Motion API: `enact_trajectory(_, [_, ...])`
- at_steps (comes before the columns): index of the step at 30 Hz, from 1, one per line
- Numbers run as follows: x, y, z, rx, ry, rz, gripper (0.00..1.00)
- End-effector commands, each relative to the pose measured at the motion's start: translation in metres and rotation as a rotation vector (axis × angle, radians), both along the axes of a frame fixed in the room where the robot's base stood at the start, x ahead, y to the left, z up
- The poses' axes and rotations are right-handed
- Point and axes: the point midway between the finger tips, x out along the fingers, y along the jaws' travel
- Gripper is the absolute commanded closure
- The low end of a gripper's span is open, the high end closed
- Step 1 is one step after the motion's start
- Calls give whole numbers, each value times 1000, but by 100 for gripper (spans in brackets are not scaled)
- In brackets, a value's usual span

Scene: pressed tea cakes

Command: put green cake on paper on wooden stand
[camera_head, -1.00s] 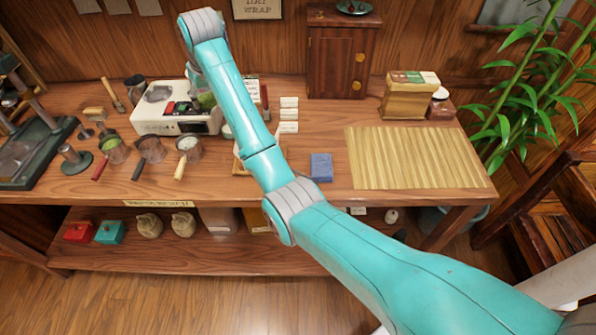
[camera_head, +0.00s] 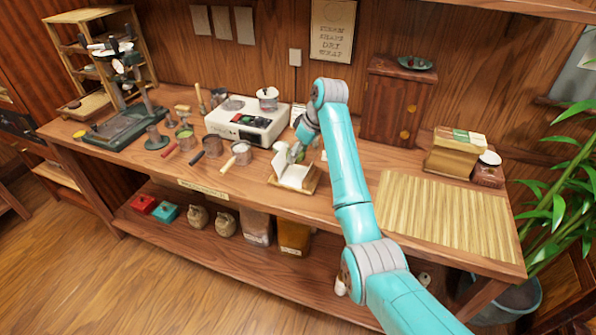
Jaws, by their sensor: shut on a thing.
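The wooden stand (camera_head: 307,188) is near the front edge of the table, left of my arm. White paper (camera_head: 292,174) lies on it with a raised flap. My gripper (camera_head: 296,156) points down just above the paper and is shut. What it holds is small and mostly hidden; it appears to be the green cake. I cannot tell whether the cake touches the paper.
A white machine (camera_head: 246,122) with a pot (camera_head: 267,98) on top stands behind and left. Several handled cups are left of the stand. A bamboo mat (camera_head: 445,213) lies clear at right. A wooden cabinet (camera_head: 393,105) stands behind my arm.

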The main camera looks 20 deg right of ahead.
Motion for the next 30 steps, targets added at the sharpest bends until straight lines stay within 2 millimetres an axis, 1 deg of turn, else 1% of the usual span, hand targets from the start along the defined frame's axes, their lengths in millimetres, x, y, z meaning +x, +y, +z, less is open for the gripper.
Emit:
enact_trajectory(1, [-1, 0, -10, 0, 3, 0, 63])
enact_trajectory(8, [0, 0, -29, 0, 1, -1, 63])
enact_trajectory(12, [-1, 0, -50, -1, 4, -2, 63])
enact_trajectory(16, [0, 0, -67, -1, 1, -2, 63])
enact_trajectory(18, [0, 0, -70, -1, 0, -1, 63])
enact_trajectory(28, [0, 0, -73, -1, 1, -2, 63])
enact_trajectory(29, [0, 0, -73, -1, 1, -2, 37])
enact_trajectory(30, [0, 0, -72, -1, 0, -1, 27])
